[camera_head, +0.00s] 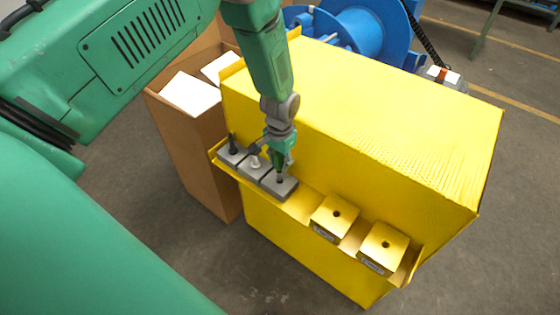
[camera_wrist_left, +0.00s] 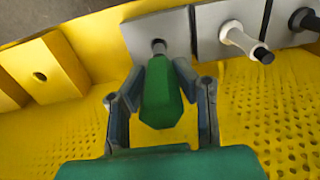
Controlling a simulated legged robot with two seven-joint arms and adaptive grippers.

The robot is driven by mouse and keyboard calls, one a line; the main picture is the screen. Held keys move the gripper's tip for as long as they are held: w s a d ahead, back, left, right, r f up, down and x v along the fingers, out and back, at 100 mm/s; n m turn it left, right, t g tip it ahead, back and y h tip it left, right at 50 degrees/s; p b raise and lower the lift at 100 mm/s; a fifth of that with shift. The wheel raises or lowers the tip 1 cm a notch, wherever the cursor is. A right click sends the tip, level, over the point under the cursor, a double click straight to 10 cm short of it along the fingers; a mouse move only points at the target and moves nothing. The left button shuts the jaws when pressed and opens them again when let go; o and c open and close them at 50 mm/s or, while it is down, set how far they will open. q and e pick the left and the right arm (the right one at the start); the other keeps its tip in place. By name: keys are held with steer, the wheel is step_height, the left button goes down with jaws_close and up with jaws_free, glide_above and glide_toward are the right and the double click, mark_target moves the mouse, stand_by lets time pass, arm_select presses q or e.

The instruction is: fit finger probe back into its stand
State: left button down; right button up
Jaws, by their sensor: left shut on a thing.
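My left gripper (camera_head: 281,160) is shut on the green finger probe (camera_wrist_left: 161,98), with one finger on each side of it in the left wrist view. The probe points down at the nearest grey stand block (camera_head: 282,190), at the right end of the grey row. Its narrow grey tip meets the top of that block (camera_wrist_left: 132,36) in the left wrist view. I cannot tell how deep the tip sits. The other two grey blocks hold a white probe (camera_wrist_left: 238,38) and a black probe (camera_head: 233,144). My right gripper is not in view.
The blocks sit on a narrow yellow ledge along a large yellow housing (camera_head: 390,110). Two yellow blocks with empty holes, one (camera_head: 327,222) nearer the grey row and one (camera_head: 391,240) farther right, share the ledge. A brown box (camera_head: 195,150) stands at the left. A blue drum (camera_head: 365,30) is behind.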

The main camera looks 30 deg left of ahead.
mark_target(280, 171)
arm_select(q)
steer(key=shift+f+b, duration=1.2)
steer(key=shift+f, duration=0.6)
steer(key=c, duration=1.2)
jaws_free()
steer(key=shift+r, duration=0.35)
step_height(280, 171, up, 11)
steer(key=shift+d+r, duration=0.1)
